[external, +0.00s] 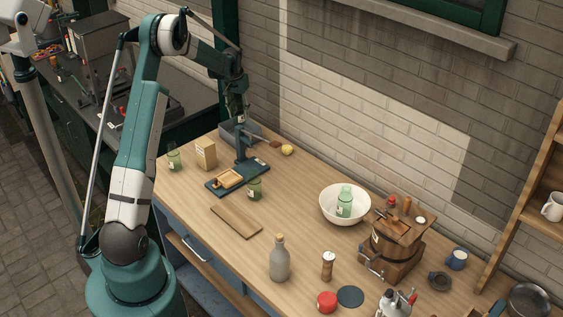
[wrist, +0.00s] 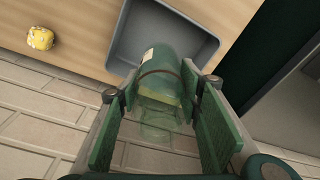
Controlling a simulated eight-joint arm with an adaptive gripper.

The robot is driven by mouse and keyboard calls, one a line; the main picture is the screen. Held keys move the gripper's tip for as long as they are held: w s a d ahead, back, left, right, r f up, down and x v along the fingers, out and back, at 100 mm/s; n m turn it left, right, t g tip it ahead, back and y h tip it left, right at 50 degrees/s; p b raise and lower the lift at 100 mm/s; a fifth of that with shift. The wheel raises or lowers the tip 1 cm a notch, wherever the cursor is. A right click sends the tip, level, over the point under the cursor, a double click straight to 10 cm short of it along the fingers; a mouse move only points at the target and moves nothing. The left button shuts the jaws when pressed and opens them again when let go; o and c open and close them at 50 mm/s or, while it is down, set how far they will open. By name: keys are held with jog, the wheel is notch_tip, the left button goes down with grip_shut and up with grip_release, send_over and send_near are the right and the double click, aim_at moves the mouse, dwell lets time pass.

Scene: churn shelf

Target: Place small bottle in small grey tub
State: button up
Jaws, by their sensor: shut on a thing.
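The small grey tub (external: 226,136) stands on the table below the gripper. In the wrist view the bottle's far end overlaps the open inside of the grey tub (wrist: 126,50). I cannot tell whether that end is above the rim or below it. The bottle is hard to make out in the external view.
A dark press stand (external: 238,178) is in front of the tub. A cardboard box (external: 206,153) and a green jar (external: 174,160) are to its left. A white bowl (external: 345,219) holds another green bottle (external: 344,206).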

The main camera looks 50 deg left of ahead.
aim_at(237, 101)
jog(key=shift+f, duration=1.9)
jog(key=shift+f, duration=1.85)
jog(key=shift+f, duration=0.2)
jog(key=o, duration=1)
jog(key=shift+r, duration=0.25)
jog(key=shift+s+d+r, duration=0.1)
jog(key=shift+s+r, duration=0.2)
jog(key=shift+r, duration=1.65)
jog(key=shift+s+d+r, duration=0.15)
jog(key=shift+s+r, duration=0.1)
jog(key=shift+r, duration=1.75)
jog(key=shift+s+d+r, duration=0.1)
jog(key=shift+s+r, duration=0.2)
jog(key=shift+r, duration=1.65)
